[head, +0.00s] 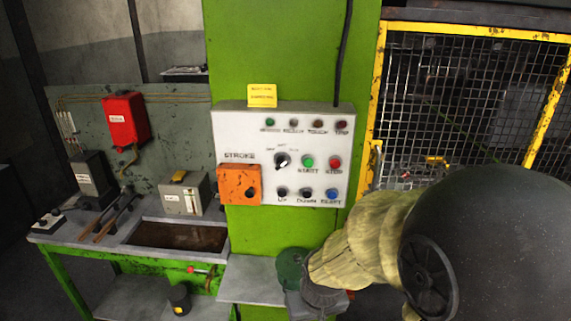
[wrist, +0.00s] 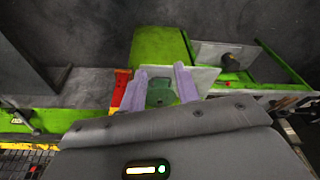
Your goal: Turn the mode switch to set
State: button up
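The mode switch (head: 283,161) is a dark rotary knob with a pale pointer mark, at the middle left of the white control panel (head: 230,125) in the head view. Small labels sit above it, too small to read. The pointer mark looks slanted, but its exact setting is unclear. My gripper (wrist: 160,70) shows two purple fingers, apart and with nothing held between them, in the wrist view. In the head view my gripper is low, below the panel and away from the switch, with its fingers hidden. The switch is not visible in the wrist view.
An orange box (head: 238,184) juts out left of the switch. Other buttons and lamps surround it. A dark green round object (head: 292,264) is near my gripper, above a grey shelf (head: 250,275). A yellow-framed mesh guard (head: 450,100) stands at right.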

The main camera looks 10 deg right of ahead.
jog(key=shift+s, duration=0.1)
jog(key=w+a+r+m+t+b, duration=0.2)
jog(key=w+a+r+t+b, duration=0.15)
jog(key=w, duration=0.25)
jog(key=w+a+r+m+t+b, duration=0.1)
jog(key=w+a+r+t+b, duration=0.15)
jog(key=w+t, duration=0.2)
notch_tip(320, 180, up, 14)
jog(key=w+d+m+t+h+b, duration=0.1)
jog(key=w+m+t+h+b, duration=0.1)
jog(key=m+t+h+b, duration=0.3)
jog(key=m+t, duration=0.1)
jog(key=m, duration=0.3)
jog(key=shift+m+t+h+b, duration=0.3)
jog(key=shift+b, duration=0.1)
jog(key=shift+d, duration=0.1)
